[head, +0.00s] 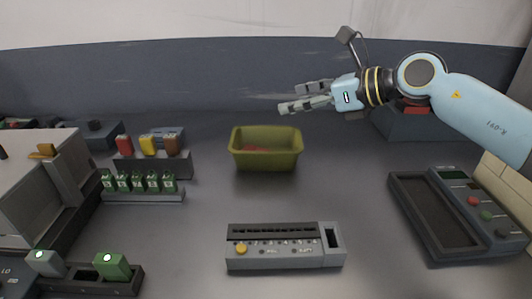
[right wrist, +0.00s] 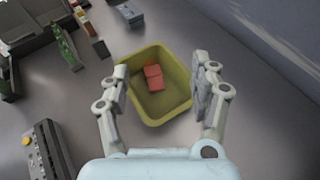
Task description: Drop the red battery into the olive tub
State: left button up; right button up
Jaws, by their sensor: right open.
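The olive tub (head: 266,160) stands on the dark table in the middle of the head view. It also shows below my right gripper in the right wrist view (right wrist: 172,108). The red battery (right wrist: 154,78) lies inside the tub, on its floor near one wall; in the head view only a bit of red shows over the rim. My right gripper (head: 300,97) is open and empty, above the tub and apart from it. Its two fingers (right wrist: 160,88) frame the tub in the right wrist view. My left gripper is not in view.
A rack with red, yellow and brown blocks (head: 149,145) and a row of green pieces (head: 140,183) stand left of the tub. A grey panel with a yellow knob (head: 285,247) lies in front. A dark tray device (head: 435,215) is at the right. Bare table surrounds the tub.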

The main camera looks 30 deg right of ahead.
jog(key=v, duration=0.7)
jog(key=shift+s, duration=0.3)
jog(key=shift+d+r, duration=0.1)
jog(key=shift+r, duration=0.05)
